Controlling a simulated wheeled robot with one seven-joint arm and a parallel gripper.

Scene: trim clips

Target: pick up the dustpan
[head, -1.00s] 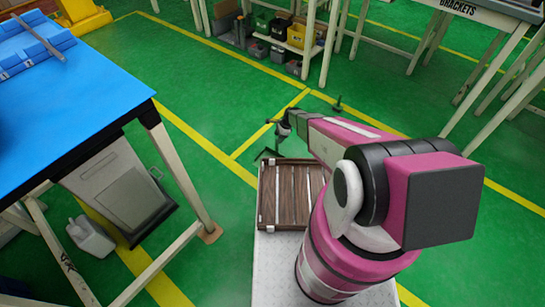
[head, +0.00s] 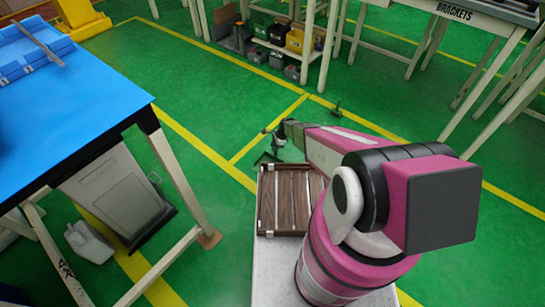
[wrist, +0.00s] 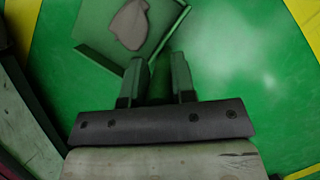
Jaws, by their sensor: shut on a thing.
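The dustpan (wrist: 103,42) is a green, flat pan with a dark raised edge, at the top of the wrist view. A grey-brown patch (wrist: 130,24) shows on it; I cannot tell what it is. My gripper (wrist: 160,72) is shut on the dustpan's handle, which is mostly hidden between the fingers. In the head view my gripper (head: 277,138) is small, at the far end of my pink arm, beyond the wooden tray. The dustpan (head: 267,157) shows there only as a small dark shape below the gripper. I cannot tell its height above the floor.
A slatted wooden tray (head: 262,205) lies on the pale platform near my arm. A blue-topped table (head: 80,110) stands at left, with a grey bin (head: 120,190) and white jug (head: 90,243) under it. Shelving (head: 310,45) stands behind.

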